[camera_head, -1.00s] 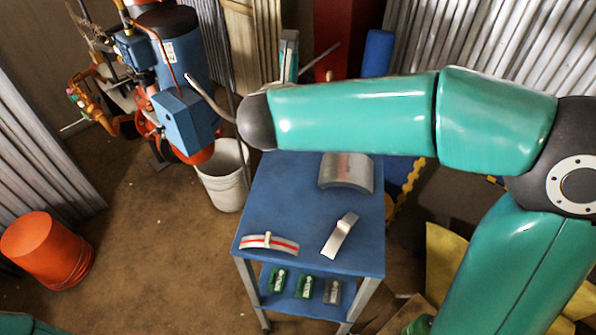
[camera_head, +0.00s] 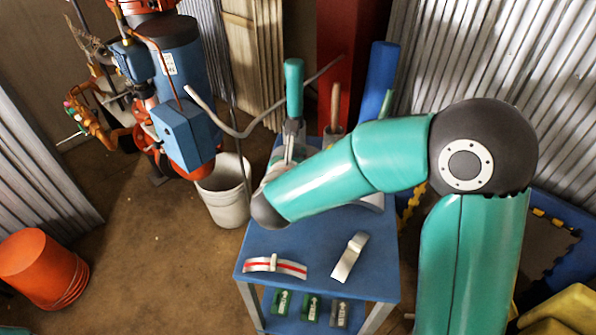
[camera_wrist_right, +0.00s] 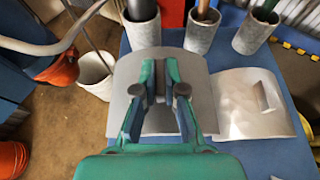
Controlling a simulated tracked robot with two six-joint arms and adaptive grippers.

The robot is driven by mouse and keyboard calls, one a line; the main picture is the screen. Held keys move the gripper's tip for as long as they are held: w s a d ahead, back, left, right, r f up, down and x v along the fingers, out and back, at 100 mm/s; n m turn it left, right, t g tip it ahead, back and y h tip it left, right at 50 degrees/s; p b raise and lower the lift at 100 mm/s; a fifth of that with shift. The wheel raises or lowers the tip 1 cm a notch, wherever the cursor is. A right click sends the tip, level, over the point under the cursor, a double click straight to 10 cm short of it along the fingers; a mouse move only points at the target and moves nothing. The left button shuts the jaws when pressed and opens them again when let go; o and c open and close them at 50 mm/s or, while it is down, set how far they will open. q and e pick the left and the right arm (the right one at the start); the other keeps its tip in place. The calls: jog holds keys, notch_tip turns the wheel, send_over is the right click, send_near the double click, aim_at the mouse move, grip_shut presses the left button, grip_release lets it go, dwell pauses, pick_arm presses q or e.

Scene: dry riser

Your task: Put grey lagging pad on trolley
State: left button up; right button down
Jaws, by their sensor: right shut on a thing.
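My right gripper (camera_wrist_right: 160,72) is shut on a grey curved pad (camera_wrist_right: 120,100), the lagging pad, in the right wrist view. The pad spreads out on both sides of the fingers, over the far left part of the blue trolley top (camera_wrist_right: 278,152). Whether it touches the top, I cannot tell. In the head view the trolley (camera_head: 318,280) stands in the middle, and my right forearm and wrist hide most of the gripper and held pad. My left gripper is not in view.
Another curved silvery sheet (camera_wrist_right: 245,105) lies right of the held pad. Upright tubes (camera_wrist_right: 202,32) stand behind. A red-striped piece (camera_head: 288,268) and a metal bracket (camera_head: 350,257) lie near the front. A white bucket (camera_head: 222,200) stands left, below blue pump equipment (camera_head: 185,135).

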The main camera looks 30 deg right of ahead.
jog(key=shift+f+b, duration=0.3)
jog(key=shift+f, duration=2.1)
jog(key=c, duration=1.2)
grip_release()
jog(key=shift+c, duration=0.2)
jog(key=shift+a+r, duration=0.1)
jog(key=v, duration=1.2)
